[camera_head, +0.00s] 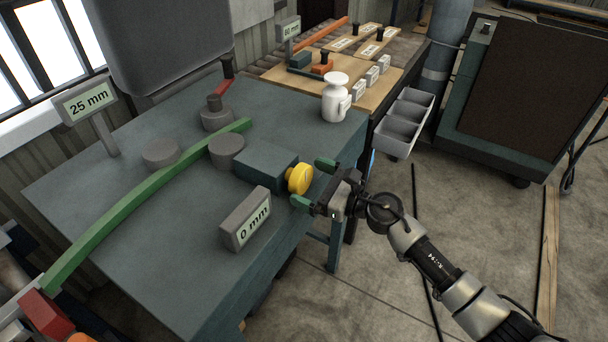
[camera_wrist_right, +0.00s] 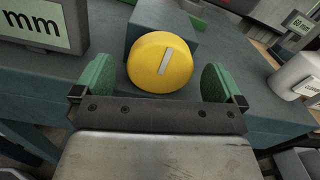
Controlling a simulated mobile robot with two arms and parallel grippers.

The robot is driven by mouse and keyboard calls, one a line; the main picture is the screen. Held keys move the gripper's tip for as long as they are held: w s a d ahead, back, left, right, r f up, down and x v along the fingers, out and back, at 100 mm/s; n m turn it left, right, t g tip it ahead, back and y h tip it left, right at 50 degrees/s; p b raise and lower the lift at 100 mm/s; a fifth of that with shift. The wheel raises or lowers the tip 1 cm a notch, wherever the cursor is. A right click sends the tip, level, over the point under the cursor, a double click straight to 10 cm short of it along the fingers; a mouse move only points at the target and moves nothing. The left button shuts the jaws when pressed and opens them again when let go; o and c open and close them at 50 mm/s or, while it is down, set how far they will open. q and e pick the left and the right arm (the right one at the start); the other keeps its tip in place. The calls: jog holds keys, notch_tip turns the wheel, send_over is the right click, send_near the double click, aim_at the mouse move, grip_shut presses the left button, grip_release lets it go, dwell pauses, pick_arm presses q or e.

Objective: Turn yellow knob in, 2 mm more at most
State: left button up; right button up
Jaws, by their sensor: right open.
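The yellow knob (camera_head: 299,179) sits on the end of a dark teal block (camera_head: 265,166) at the table's right edge. In the right wrist view the knob (camera_wrist_right: 160,62) is a round disc with a pale slanted mark on its face. My right gripper (camera_head: 313,183) is open, with one green finger pad on each side of the knob, apart from it. A sign reading "0 mm" (camera_head: 246,219) stands in front of the block, and one reading "25 mm" (camera_head: 86,101) stands at the far left. A long green strip (camera_head: 140,205) runs between grey round posts.
A white canister (camera_head: 335,98) stands near the table's far right corner. Grey round posts (camera_head: 227,150) and a red-levered clamp (camera_head: 216,112) stand on the teal table (camera_head: 160,270). Grey bins (camera_head: 404,124) hang beyond. The floor at right is mostly open.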

jog(key=shift+x, duration=1.05)
pick_arm(q)
jog(key=shift+w+r, duration=0.2)
jog(key=shift+w, duration=0.25)
pick_arm(e)
jog(key=shift+d, duration=0.1)
jog(key=c, duration=0.9)
jog(key=m+p, duration=0.1)
jog(key=m, duration=0.1)
jog(key=shift+r+m, duration=0.15)
jog(key=shift+m, duration=0.15)
jog(key=m+p, duration=0.1)
jog(key=m, duration=0.2)
jog(key=shift+w, duration=0.1)
pick_arm(q)
jog(key=shift+s+a+r, duration=0.1)
jog(key=shift+s+r, duration=0.05)
jog(key=shift+r, duration=0.7)
